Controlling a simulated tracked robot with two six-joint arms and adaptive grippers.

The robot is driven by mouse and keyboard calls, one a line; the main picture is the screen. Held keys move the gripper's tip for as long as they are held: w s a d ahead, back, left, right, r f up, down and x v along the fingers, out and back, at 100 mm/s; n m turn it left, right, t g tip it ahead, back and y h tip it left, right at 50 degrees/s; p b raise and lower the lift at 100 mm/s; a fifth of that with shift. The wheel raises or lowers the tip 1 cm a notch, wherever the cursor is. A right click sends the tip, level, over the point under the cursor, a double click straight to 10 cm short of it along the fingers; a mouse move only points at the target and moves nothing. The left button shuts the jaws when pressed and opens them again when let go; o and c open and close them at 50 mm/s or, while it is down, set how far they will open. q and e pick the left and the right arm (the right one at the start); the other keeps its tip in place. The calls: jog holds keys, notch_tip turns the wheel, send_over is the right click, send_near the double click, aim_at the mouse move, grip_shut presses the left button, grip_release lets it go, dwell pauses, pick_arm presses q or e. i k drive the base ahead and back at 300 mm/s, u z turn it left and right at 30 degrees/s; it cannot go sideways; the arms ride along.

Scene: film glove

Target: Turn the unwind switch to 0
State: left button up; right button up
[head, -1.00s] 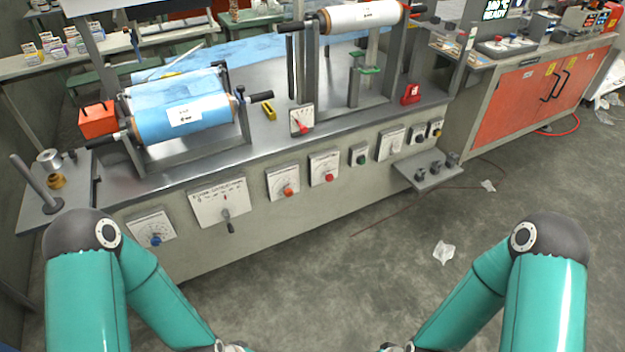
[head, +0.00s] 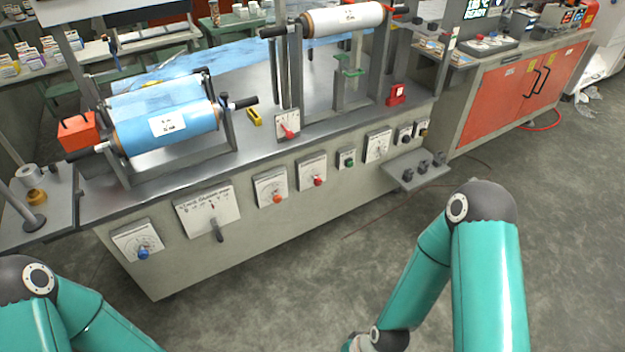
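Several control panels sit along the front of the grey machine (head: 300,240). A wide white panel (head: 206,206) carries a printed scale and a grey lever (head: 217,230) that points down. Left of it is a dial panel (head: 135,236) with a blue knob (head: 144,253). To its right are a panel with an orange knob (head: 277,198) and one with a red knob (head: 318,180). The labels are too small to read, so I cannot tell which is the unwind switch. My arms are in the foreground, apart from the panels; both grippers are outside the view.
A blue film roll (head: 168,127) and a white roll (head: 345,18) sit on top of the machine. A shelf with dark knobs (head: 418,171) juts out at the front right. An orange cabinet (head: 505,95) stands at the right. The floor before the panels is clear.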

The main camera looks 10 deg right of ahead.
aim_at(318, 181)
jog(key=u, duration=0.05)
jog(key=i, duration=0.95)
jog(key=z, duration=0.1)
